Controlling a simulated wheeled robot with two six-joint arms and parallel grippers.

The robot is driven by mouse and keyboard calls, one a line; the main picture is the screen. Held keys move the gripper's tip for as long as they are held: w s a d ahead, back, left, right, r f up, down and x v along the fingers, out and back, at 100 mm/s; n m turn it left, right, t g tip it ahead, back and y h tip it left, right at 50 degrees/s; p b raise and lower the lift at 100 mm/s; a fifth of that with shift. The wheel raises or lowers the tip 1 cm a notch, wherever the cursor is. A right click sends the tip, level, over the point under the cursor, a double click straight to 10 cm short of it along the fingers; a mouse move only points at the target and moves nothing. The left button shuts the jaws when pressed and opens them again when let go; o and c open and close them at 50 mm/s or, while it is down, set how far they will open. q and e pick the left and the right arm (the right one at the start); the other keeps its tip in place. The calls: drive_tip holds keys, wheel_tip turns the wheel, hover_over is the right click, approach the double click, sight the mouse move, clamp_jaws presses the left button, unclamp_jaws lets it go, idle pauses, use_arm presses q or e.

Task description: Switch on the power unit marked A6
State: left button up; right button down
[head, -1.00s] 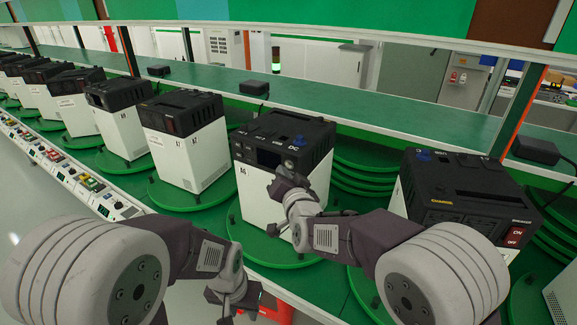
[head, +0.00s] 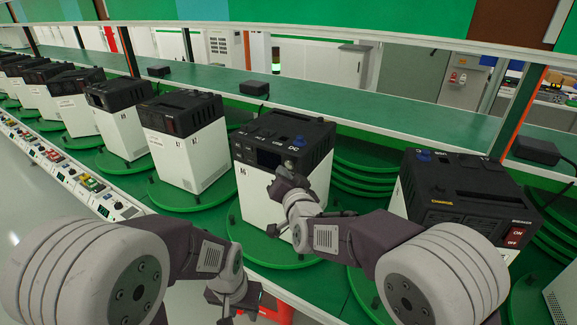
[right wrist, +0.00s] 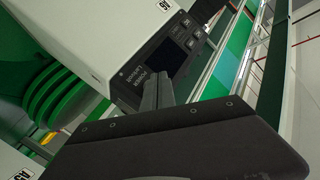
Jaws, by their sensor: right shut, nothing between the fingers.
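The power unit marked A6 (head: 262,195) stands in the middle of the head view, a white box with a black top, on a green round turntable plate (head: 262,252). Its black front panel also shows in the right wrist view (right wrist: 165,52), with a dark screen, small buttons and white lettering. My right gripper (head: 289,166) is shut and empty at this panel. Its fingertips (right wrist: 158,80) overlap the panel's edge near the lettering; I cannot tell whether they touch it. My left gripper (head: 232,300) hangs low in front of the line, away from the units; its jaws are unclear.
A unit marked A7 (head: 190,160) stands to the left, with more beyond it. At right is a larger-looking unit (head: 455,200) with a red ON/OFF breaker, close to my right arm. A green shelf (head: 330,105) with black adapters runs behind. Small devices line the left front edge.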

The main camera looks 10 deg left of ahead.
drive_tip(key=shift+w, duration=0.1)
idle(0.7)
drive_tip(key=shift+w+d, duration=0.15)
drive_tip(key=shift+w, duration=0.15)
drive_tip(key=shift+w+d+b, duration=0.1)
drive_tip(key=shift+w+b, duration=0.25)
drive_tip(key=shift+b, duration=0.1)
idle(0.5)
drive_tip(key=shift+s, duration=0.1)
drive_tip(key=shift+s+a, duration=0.25)
drive_tip(key=shift+s, duration=0.4)
drive_tip(key=shift+s, duration=0.1)
drive_tip(key=s, duration=0.1)
drive_tip(key=s+a, duration=0.1)
drive_tip(key=s, duration=0.2)
drive_tip(key=shift+s+a, duration=0.25)
drive_tip(key=shift+a, duration=0.1)
idle(0.4)
